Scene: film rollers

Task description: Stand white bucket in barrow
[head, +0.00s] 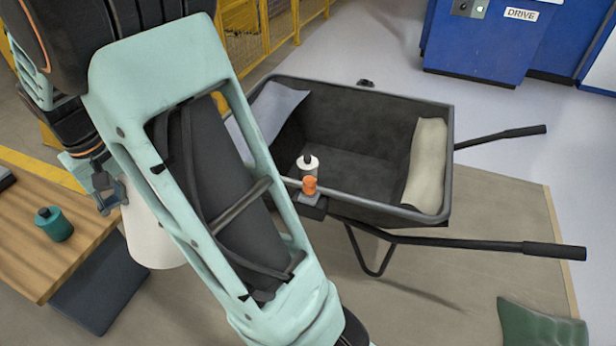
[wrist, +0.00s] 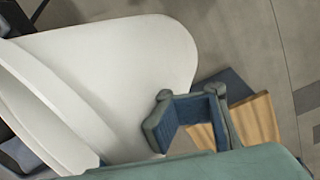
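The white bucket (head: 152,238) is at the left in the head view, below and right of my gripper (head: 108,188). My pale green arm hides its upper right part. In the wrist view the bucket (wrist: 125,70) is large and close, and my gripper (wrist: 190,105) overlaps its lower right edge. The fingers are at the bucket's side; I cannot tell whether they touch or pinch it. What the bucket rests on is not clear. The black barrow (head: 350,118) stands right of my arm with its handles to the right.
In the barrow are a beige sack (head: 427,160) on the right and a grey sheet (head: 270,105) on the left. A white bottle (head: 307,168) and an orange-topped object (head: 310,187) are at its near rim. The barrow's middle is clear.

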